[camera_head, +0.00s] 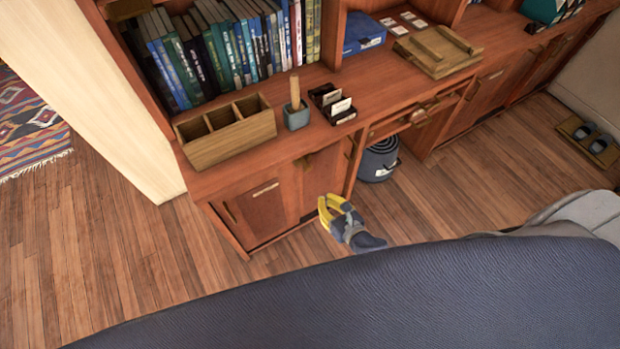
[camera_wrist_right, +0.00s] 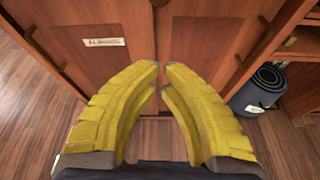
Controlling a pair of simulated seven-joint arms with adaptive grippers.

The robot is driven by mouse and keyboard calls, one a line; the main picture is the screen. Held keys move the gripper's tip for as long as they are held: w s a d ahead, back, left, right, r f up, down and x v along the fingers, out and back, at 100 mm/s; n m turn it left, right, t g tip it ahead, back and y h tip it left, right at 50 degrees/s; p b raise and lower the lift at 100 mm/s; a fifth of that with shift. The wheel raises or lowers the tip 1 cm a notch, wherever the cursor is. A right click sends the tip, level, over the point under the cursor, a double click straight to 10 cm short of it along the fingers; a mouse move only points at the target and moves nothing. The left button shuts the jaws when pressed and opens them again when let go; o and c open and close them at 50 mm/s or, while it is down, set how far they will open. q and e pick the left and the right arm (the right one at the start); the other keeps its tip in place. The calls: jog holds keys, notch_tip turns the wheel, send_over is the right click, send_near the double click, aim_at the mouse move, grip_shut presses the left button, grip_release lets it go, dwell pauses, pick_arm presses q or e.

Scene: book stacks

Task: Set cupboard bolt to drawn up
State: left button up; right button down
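The wooden cupboard (camera_head: 262,205) stands under the counter with its closed double doors. A small brass fitting (camera_head: 305,162), perhaps the bolt, is at the top of the doors. A brass piece (camera_wrist_right: 158,3) is cut off at the top edge of the right wrist view, so its setting cannot be told. My right gripper (camera_head: 326,199), with yellow fingers, is in front of and below the doors' upper edge. Its fingertips (camera_wrist_right: 161,66) nearly meet, with a thin gap and nothing held between them. My left gripper is not in view.
The counter holds a wooden divided box (camera_head: 226,133), a pot (camera_head: 296,117) and a card holder (camera_head: 334,104). The wooden floor (camera_head: 110,265) in front is clear.

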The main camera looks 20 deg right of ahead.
jog(key=shift+n, duration=0.6)
jog(key=w+a, duration=0.2)
jog(key=w, duration=0.7)
jog(key=shift+r, duration=0.3)
dwell(0.4)
